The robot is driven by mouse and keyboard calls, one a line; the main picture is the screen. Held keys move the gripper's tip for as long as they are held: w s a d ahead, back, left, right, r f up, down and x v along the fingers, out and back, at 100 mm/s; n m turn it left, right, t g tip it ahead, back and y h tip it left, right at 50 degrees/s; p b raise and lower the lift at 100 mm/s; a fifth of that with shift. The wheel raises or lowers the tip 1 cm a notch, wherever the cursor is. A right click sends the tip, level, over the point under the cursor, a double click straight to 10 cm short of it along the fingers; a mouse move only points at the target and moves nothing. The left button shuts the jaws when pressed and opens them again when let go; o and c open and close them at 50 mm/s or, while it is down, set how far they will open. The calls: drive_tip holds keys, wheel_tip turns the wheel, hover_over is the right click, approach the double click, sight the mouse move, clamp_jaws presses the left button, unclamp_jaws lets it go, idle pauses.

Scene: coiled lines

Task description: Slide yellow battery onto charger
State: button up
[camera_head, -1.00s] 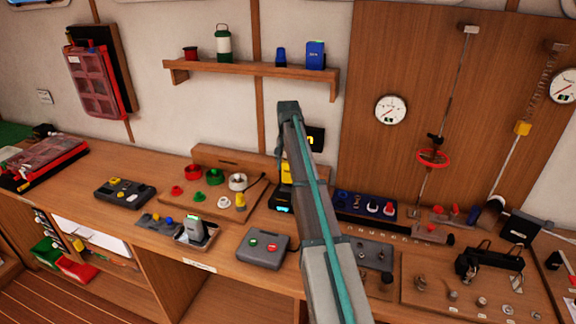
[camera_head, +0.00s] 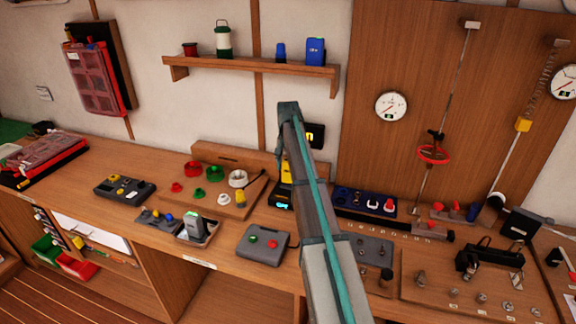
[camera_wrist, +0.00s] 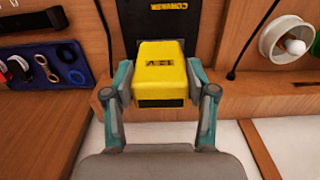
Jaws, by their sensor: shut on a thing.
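The yellow battery (camera_wrist: 160,72) fills the middle of the wrist view, with upside-down dark lettering and a dark lower face. My gripper (camera_wrist: 160,97) is shut on it, one finger on each side. The black charger (camera_wrist: 160,22) with yellow lettering lies directly beyond the battery and partly behind it. In the head view the yellow battery (camera_head: 286,172) shows left of my arm, just above the charger's lit cyan display (camera_head: 282,206). My arm hides the gripper's fingertips and part of the charger there. I cannot tell how fully the battery is engaged.
A board with red, green and white round parts (camera_head: 212,184) stands left of the charger. A blue tray of small rings (camera_head: 364,201) is on its right. A grey button box (camera_head: 262,243) sits in front. A black box with yellow marking (camera_head: 315,136) is behind my arm.

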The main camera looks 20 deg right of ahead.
sight(288, 172)
drive_tip(key=shift+f+b, duration=0.4)
drive_tip(key=shift+f, duration=1.35)
idle(1.3)
drive_tip(key=o, duration=1.5)
wheel_tip(288, 172, up, 12)
